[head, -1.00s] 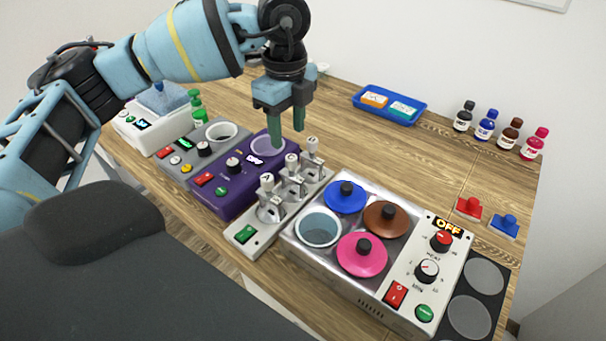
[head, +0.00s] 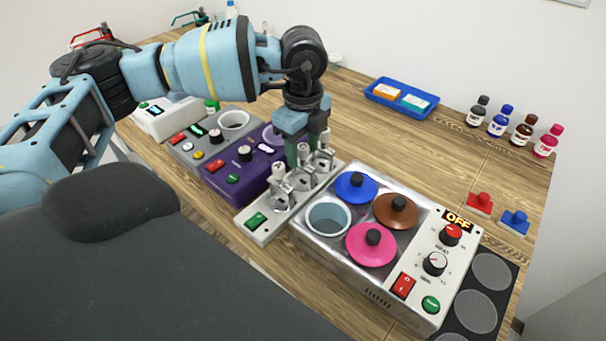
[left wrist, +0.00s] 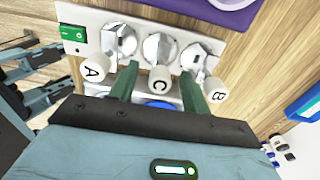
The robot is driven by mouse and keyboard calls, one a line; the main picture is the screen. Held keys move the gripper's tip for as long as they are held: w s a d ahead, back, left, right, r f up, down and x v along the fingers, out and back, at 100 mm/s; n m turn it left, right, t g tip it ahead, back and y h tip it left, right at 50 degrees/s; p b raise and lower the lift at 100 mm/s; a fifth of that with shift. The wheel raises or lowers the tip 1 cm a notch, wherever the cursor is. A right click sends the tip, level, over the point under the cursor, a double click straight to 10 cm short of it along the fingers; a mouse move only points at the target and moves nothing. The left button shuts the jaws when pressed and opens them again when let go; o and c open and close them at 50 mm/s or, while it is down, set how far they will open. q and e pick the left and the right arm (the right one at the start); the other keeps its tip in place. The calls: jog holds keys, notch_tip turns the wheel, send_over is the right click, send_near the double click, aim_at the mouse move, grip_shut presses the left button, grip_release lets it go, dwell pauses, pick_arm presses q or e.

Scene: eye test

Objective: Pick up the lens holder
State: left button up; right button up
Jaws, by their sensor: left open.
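The task's lens holder is likely one of three metal holders with white knobs, standing in a row on a white base (head: 256,222). Their knobs read A (left wrist: 95,68), C (left wrist: 158,80) and B (left wrist: 215,89) in the left wrist view. In the head view, holder A (head: 279,185) is nearest and holder B (head: 325,150) farthest. My left gripper (head: 301,156) is open and low over the middle holder. In the left wrist view its green fingers (left wrist: 158,92) stand on either side of knob C. Contact cannot be told. The fingers partly hide the middle holder in the head view.
A steel bath (head: 330,254) with blue, brown and pink lids stands close on the right. A purple device (head: 218,184) stands close on the left. A blue tray (head: 397,104) and several bottles (head: 500,120) are farther back. The wood behind the holders is clear.

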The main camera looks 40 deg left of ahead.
pick_arm(q)
jog(key=shift+c, duration=0.3)
grip_shut()
